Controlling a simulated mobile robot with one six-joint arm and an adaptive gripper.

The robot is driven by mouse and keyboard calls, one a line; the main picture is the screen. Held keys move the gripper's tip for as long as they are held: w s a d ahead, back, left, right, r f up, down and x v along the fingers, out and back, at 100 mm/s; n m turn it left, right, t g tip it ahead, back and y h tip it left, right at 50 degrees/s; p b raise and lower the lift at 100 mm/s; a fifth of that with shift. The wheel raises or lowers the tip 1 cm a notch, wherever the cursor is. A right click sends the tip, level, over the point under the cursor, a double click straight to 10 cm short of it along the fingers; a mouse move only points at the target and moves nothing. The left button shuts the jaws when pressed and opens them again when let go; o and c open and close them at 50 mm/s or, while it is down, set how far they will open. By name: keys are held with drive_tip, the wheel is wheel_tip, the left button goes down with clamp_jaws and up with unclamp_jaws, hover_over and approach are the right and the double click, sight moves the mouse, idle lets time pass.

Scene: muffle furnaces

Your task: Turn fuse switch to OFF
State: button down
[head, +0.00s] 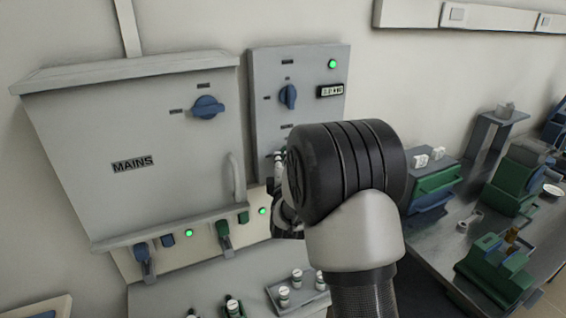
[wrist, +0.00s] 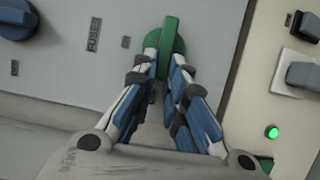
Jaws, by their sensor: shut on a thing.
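The fuse switch is a green round knob with a raised bar grip (wrist: 170,38). It sits on a grey panel in the wrist view, right of a label reading FUSES (wrist: 94,34). Its grip points nearly straight up in that view. My gripper (wrist: 166,66) is shut on the lower part of the grip, one finger on each side. Small position labels beside the knob are too small to read. In the head view my wrist and arm hide the fuse switch, and only part of my gripper (head: 281,180) shows at the panel.
A blue knob (head: 288,97) and a green lamp (head: 332,64) are on the same panel (head: 263,70). Left is the MAINS box (head: 80,120) with a blue knob (head: 207,107) and protruding handle (head: 236,178). A cluttered bench (head: 440,240) stands right.

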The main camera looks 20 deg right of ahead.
drive_tip(key=c, duration=1.6)
unclamp_jaws()
drive_tip(key=v, duration=1.2)
